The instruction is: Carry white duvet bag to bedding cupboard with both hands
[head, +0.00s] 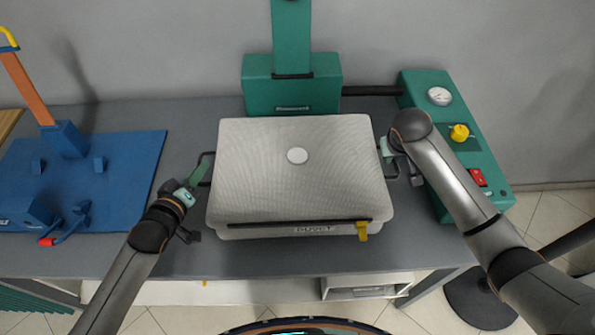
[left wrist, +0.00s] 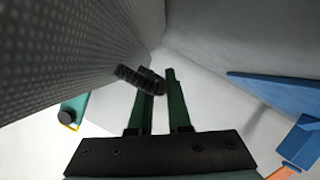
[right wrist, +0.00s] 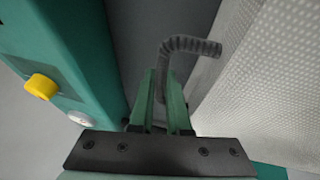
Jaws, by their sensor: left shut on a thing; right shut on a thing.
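The white duvet bag (head: 300,180) is a pale, boxy, textured bag with a round white spot on top, a dark front band with lettering and a yellow tag (head: 362,230). It is at the middle of the grey table; I cannot tell whether it touches the top. Dark handles stick out at both sides. My left gripper (head: 197,178) is shut on the left handle (left wrist: 140,78), beside the bag. My right gripper (head: 388,152) is shut on the right handle (right wrist: 190,45). The bedding cupboard is not identifiable in view.
A green machine (head: 292,83) stands right behind the bag. A green control box (head: 457,140) with a gauge, yellow knob and red switch is at the right. A blue board (head: 110,180) with fittings lies at the left. A white shelf (head: 370,287) is under the grey table (head: 300,258).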

